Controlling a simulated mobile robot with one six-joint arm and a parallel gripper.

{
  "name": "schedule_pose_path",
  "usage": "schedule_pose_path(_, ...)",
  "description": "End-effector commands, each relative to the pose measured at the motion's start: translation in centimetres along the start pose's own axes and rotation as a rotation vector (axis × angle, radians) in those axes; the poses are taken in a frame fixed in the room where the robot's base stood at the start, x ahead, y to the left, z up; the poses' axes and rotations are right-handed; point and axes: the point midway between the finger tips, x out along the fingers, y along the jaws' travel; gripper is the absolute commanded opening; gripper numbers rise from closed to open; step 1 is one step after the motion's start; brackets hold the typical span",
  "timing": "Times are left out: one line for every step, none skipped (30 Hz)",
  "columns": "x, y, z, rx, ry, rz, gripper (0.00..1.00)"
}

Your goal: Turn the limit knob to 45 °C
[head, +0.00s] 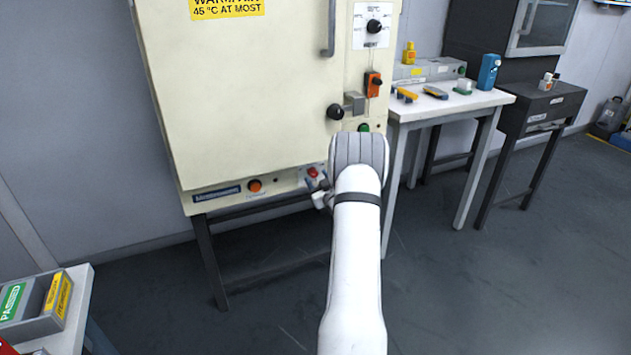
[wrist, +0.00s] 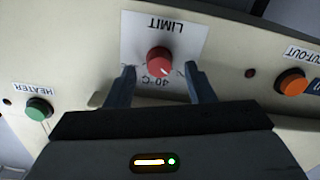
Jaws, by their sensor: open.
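The red limit knob (wrist: 159,61) sits on a white plate (wrist: 185,30) marked LIMIT, which appears upside down in the wrist view. The figure 40 °C shows on the plate beside the knob. I cannot make out the knob's pointer clearly. My gripper (wrist: 159,70) is open, with one dark finger on each side of the knob and a gap on both sides. In the head view the red knob (head: 313,172) is low on the cream cabinet (head: 235,100), and my gripper (head: 322,192) is close to it, partly hidden by my wrist.
A green HEATER button (wrist: 38,109) is left of the knob and an orange CUT-OUT button (wrist: 291,82) right of it in the wrist view. A black knob (head: 335,111) and a latch (head: 354,102) stick out above my wrist. A white table (head: 440,105) stands at right.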

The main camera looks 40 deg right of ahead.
Motion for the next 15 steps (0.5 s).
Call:
schedule_pose_path(0.6, -0.1, 0.1, 0.000, 0.000, 0.000, 0.49)
schedule_pose_path(0.9, 0.0, 0.1, 0.000, 0.000, 0.000, 0.49)
schedule_pose_path(1.1, 0.0, 0.1, 0.000, 0.000, 0.001, 0.49)
schedule_pose_path(1.3, 0.0, 0.1, 0.000, 0.000, 0.001, 0.49)
schedule_pose_path(1.4, 0.0, 0.0, 0.000, 0.000, 0.001, 0.49)
schedule_pose_path(1.5, 0.1, 0.0, 0.000, 0.000, 0.002, 0.49)
schedule_pose_path(1.6, 0.1, 0.0, 0.000, -0.001, 0.002, 0.49)
schedule_pose_path(1.6, 0.1, 0.0, 0.000, -0.001, 0.002, 0.49)
schedule_pose_path(1.6, 0.1, 0.0, 0.001, -0.001, 0.002, 0.49)
schedule_pose_path(1.6, 0.1, 0.0, 0.001, -0.001, 0.002, 0.49)
schedule_pose_path(1.6, 0.1, 0.0, 0.001, -0.001, 0.002, 0.49)
schedule_pose_path(1.6, 0.1, 0.0, 0.001, -0.001, 0.002, 0.49)
schedule_pose_path(1.6, 0.1, 0.0, 0.001, -0.002, 0.002, 0.49)
schedule_pose_path(1.6, 0.1, 0.0, 0.001, -0.002, 0.002, 0.47)
schedule_pose_path(1.6, 0.1, 0.0, 0.001, -0.002, 0.002, 0.44)
